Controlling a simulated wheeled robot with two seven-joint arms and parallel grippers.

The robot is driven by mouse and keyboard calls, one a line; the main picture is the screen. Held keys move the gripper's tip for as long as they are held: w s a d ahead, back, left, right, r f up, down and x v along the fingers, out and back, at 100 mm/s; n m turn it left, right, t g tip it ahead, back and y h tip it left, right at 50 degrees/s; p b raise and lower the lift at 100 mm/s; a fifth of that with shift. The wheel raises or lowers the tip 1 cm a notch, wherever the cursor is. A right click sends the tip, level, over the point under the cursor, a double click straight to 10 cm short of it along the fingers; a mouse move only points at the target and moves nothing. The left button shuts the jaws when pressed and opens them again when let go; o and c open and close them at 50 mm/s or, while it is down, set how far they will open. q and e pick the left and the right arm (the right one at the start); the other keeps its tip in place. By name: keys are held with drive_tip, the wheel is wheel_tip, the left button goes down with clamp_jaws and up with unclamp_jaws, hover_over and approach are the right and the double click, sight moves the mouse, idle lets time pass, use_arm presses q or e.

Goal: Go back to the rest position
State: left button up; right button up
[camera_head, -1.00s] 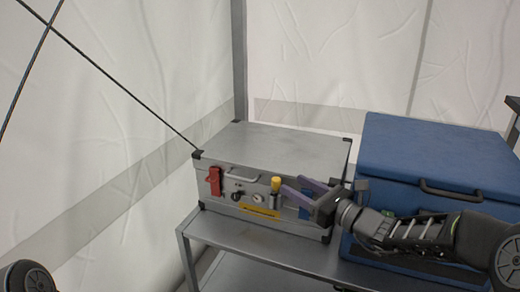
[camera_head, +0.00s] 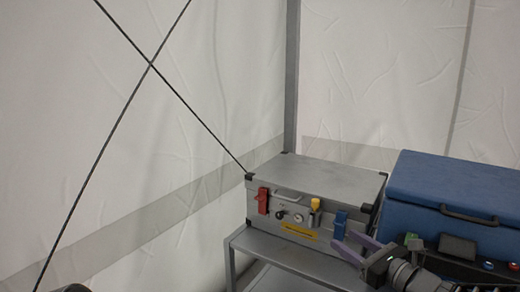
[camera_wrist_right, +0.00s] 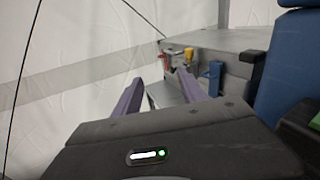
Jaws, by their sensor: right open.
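My right gripper (camera_head: 358,247) is open and empty, with two purple fingers, in front of the right part of a grey metal case. It also shows in the right wrist view (camera_wrist_right: 158,95), its fingers apart and pointing toward the case front. The grey case (camera_head: 325,176) sits on a metal table. Its front has a red latch (camera_head: 263,201), a handle, a gauge, a yellow-topped knob (camera_head: 315,204), a yellow strip and a blue latch (camera_head: 340,221). My left gripper is not in view.
A blue box (camera_head: 450,187) with a dark handle stands right of the case. The grey table (camera_head: 300,257) has a bare strip before the case. White tent walls (camera_head: 200,110) close off the left and back. Dark crossed cables (camera_head: 151,64) run at the left.

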drive_tip(key=s+f+n+g+h, duration=0.25)
drive_tip(key=s+f+n, duration=0.25)
drive_tip(key=f, duration=0.6)
drive_tip(key=s+f+n+g+h, duration=0.2)
drive_tip(key=s+f+n+g, duration=0.25)
drive_tip(key=f, duration=0.65)
drive_tip(key=s+f+n+g+h, duration=0.25)
drive_tip(key=s+f+n, duration=0.2)
drive_tip(key=f, duration=0.65)
drive_tip(key=s+a+f+n+g+y, duration=0.1)
drive_tip(key=s+a+f+n+g, duration=0.1)
drive_tip(key=s+a+f+n, duration=0.5)
drive_tip(key=s+a+f+n+g, duration=0.2)
drive_tip(key=s+a+f+n, duration=0.3)
drive_tip(key=s, duration=0.4)
use_arm(q)
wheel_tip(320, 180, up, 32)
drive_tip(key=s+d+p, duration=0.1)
drive_tip(key=p, duration=3.1)
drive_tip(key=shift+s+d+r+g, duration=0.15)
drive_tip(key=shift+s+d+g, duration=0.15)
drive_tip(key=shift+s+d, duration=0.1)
use_arm(e)
drive_tip(key=s+a+r, duration=0.1)
drive_tip(key=s+r, duration=0.1)
drive_tip(key=r, duration=1.4)
drive_tip(key=s+a+r+n, duration=0.1)
drive_tip(key=r, duration=1.5)
drive_tip(key=shift+s+a+y, duration=0.3)
drive_tip(key=shift+s+a, duration=0.05)
